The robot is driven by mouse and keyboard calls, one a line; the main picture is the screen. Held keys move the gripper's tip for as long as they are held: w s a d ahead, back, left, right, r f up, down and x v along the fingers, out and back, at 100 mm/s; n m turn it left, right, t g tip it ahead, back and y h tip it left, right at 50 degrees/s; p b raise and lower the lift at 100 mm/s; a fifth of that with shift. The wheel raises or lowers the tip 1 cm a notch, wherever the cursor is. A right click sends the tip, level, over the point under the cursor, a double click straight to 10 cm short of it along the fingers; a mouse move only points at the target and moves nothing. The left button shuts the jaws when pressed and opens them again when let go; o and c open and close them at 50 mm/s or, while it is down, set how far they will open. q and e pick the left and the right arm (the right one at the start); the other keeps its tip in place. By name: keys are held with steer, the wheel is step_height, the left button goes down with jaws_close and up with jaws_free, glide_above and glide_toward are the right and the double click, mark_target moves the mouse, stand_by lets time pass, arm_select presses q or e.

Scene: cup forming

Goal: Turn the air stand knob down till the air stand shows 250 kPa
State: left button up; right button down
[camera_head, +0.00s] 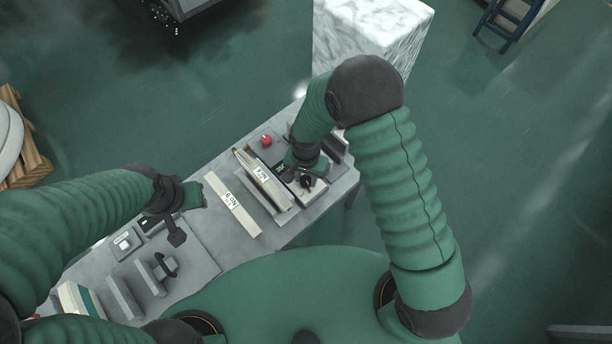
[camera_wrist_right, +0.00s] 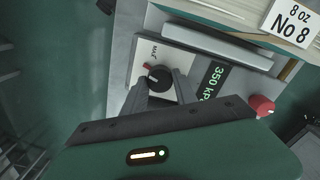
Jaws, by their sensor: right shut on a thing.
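The air stand (camera_wrist_right: 143,62) is a pale panel with a black round knob (camera_wrist_right: 158,78) that has a white pointer line, a red mark and the word MAX beside it. Its dark display (camera_wrist_right: 213,79) reads 350 kPa in green. My right gripper (camera_wrist_right: 153,88) is shut on the knob, one finger at each side of it. In the head view my right gripper (camera_head: 304,176) is over the stand, at the right end of the table. My left gripper (camera_head: 178,228) hangs over the table's left part; its jaws are too small and dark to read.
A red button (camera_wrist_right: 262,105) is beyond the display; it also shows in the head view (camera_head: 266,141). Stacked boards labelled No 8 (camera_head: 262,175) stand close left of my right gripper. A board labelled No 9 (camera_head: 233,204) lies mid-table (camera_head: 290,232). A marble block (camera_head: 365,30) stands behind.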

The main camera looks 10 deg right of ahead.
mark_target(306, 179)
steer(key=n, duration=0.5)
steer(key=shift+w, duration=0.1)
steer(key=shift+n, duration=2.3)
steer(key=shift+r, duration=0.1)
steer(key=c, duration=1)
jaws_free()
steer(key=shift+o, duration=0.2)
step_height(306, 179, up, 17)
steer(key=shift+b, duration=0.35)
